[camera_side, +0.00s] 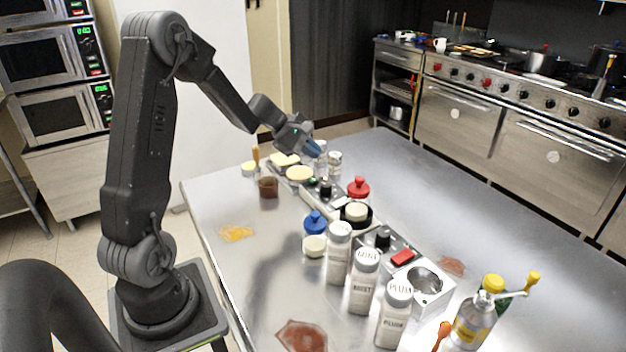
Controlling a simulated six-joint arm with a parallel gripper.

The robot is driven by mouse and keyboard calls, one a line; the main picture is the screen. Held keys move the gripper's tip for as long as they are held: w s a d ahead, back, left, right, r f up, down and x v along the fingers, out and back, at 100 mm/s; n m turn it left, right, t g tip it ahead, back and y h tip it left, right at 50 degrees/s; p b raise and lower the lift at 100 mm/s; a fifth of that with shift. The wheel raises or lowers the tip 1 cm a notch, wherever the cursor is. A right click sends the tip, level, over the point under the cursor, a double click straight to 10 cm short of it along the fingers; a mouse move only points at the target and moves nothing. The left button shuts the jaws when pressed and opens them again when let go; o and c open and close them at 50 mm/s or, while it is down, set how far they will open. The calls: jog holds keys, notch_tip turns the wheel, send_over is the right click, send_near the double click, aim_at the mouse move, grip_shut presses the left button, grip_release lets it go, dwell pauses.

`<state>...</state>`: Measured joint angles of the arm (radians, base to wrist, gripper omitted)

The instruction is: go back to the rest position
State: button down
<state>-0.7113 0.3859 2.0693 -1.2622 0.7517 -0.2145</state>
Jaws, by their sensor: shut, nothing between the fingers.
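My gripper (313,148) hangs at the end of my dark grey arm, above the far part of the steel table (215,278). Its bluish fingertips are shut with nothing held between them. In this view it appears just above and beside white-labelled jars (334,163) and a pale round item (299,174). I cannot tell the exact gap between the fingers and these things.
Several white shakers (338,255), a blue-knobbed item (314,222), a red-knobbed item (358,188) and a brown cup (268,187) crowd the table's middle. The table's right side is mostly clear. Ovens (555,160) stand behind.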

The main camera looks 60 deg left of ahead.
jog(key=s+d+r+m+g, duration=0.1)
jog(key=s+d+r+m, duration=0.25)
jog(key=d, duration=0.25)
jog(key=s+d+r+m+g, duration=0.1)
jog(key=s+d+r+m, duration=0.15)
jog(key=d+m, duration=0.35)
jog(key=s+d+r+m+g, duration=0.1)
jog(key=s+d+r+m, duration=0.15)
jog(key=d, duration=0.45)
jog(key=s+d+r+m+y, duration=0.2)
jog(key=s+d+m, duration=0.4)
jog(key=s+m, duration=0.4)
jog(key=s+y, duration=0.1)
jog(key=s, duration=0.3)
jog(key=shift+d+y, duration=0.15)
jog(key=shift+y, duration=0.25)
dwell(4.3)
